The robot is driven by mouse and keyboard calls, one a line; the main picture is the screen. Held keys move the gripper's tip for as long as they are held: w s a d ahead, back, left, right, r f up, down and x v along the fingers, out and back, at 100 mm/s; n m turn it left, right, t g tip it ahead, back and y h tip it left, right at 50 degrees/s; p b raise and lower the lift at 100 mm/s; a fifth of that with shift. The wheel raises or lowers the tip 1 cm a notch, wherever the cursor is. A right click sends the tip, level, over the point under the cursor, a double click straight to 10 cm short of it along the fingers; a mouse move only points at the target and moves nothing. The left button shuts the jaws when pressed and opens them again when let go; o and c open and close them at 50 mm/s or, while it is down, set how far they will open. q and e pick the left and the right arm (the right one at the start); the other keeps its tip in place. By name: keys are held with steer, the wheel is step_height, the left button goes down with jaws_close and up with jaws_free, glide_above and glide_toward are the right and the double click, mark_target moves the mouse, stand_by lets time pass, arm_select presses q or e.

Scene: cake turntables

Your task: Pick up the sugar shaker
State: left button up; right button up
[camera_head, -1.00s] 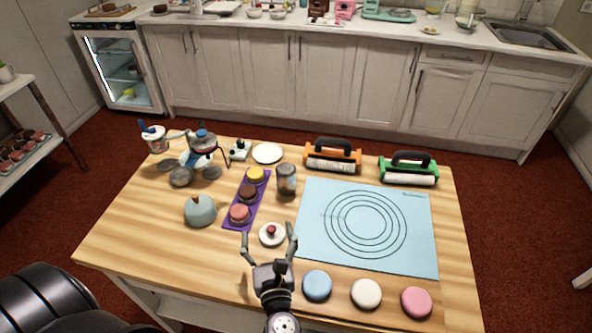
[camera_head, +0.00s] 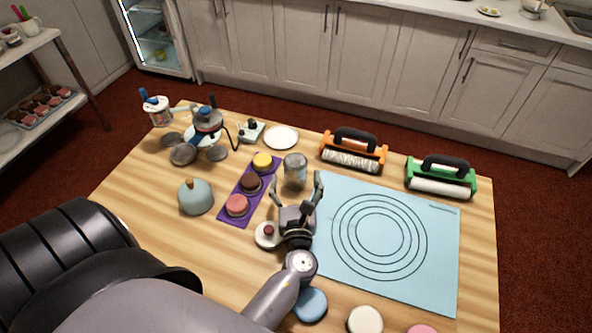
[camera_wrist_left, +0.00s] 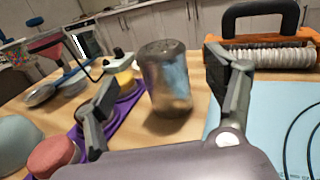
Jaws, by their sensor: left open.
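The sugar shaker (camera_head: 295,171) is a grey, see-through cylinder with a darker top, upright on the wooden table between the purple mat and the blue mat. My left gripper (camera_head: 299,186) is open just in front of it, fingers pointing at it. In the left wrist view the shaker (camera_wrist_left: 166,78) stands ahead, between the two spread fingers (camera_wrist_left: 165,95) and a little beyond their tips. Nothing is held. My right gripper is not in view.
A purple mat (camera_head: 235,214) with several small cakes lies left of the shaker. A blue mat (camera_head: 440,270) lies right. A white plate (camera_head: 281,138) and an orange-framed roller (camera_head: 353,152) stand behind. A small white dish (camera_head: 262,241) is beside my gripper.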

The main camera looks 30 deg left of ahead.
mark_target(295, 159)
arm_select(q)
steer(key=shift+w+a, duration=0.35)
steer(key=shift+w, duration=0.25)
steer(key=x, duration=0.4)
steer(key=shift+w+a+r, duration=0.1)
steer(key=shift+w+r, duration=0.05)
steer(key=shift+w, duration=0.05)
steer(key=shift+w+a, duration=0.15)
steer(key=shift+w, duration=0.05)
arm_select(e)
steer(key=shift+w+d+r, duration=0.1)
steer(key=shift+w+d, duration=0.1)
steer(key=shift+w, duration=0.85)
arm_select(q)
steer(key=shift+c, duration=0.2)
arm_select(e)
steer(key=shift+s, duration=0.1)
arm_select(q)
steer(key=shift+c, duration=1.3)
steer(key=c, duration=1.1)
steer(key=shift+c, duration=0.4)
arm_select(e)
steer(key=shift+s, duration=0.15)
arm_select(q)
steer(key=shift+r, duration=0.15)
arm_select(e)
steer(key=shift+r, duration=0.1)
